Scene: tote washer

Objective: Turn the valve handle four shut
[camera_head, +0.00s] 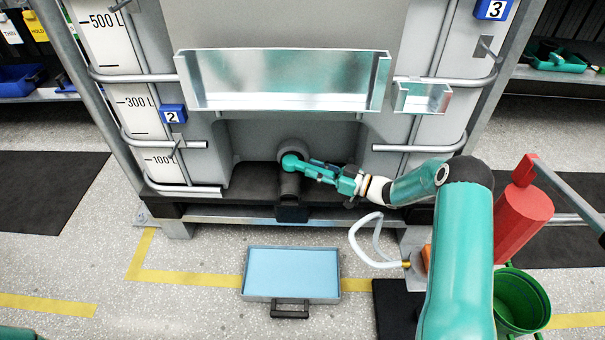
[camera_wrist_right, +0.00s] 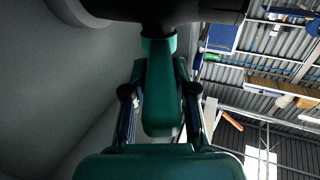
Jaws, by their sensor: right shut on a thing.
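The valve is a dark outlet fitting with a grey round neck at the low middle of the big grey tank. Its teal handle (camera_head: 291,161) starts at a rounded hub on top of the dark valve body (camera_head: 290,186) and points right, toward my right gripper. My right gripper (camera_head: 318,170) reaches in from the right and is shut on the handle. In the right wrist view the teal handle (camera_wrist_right: 160,105) lies between the two fingers, its far end meeting dark valve parts. The number four is not legible on it. My left gripper is not in view.
A metal trough (camera_head: 285,102) overhangs the valve. Tank frame bars (camera_head: 420,148) stand at both sides. A light blue tray (camera_head: 292,274) lies on the floor below. A white hose (camera_head: 362,243), red cylinder (camera_head: 522,222) and green bucket (camera_head: 520,300) are at the right.

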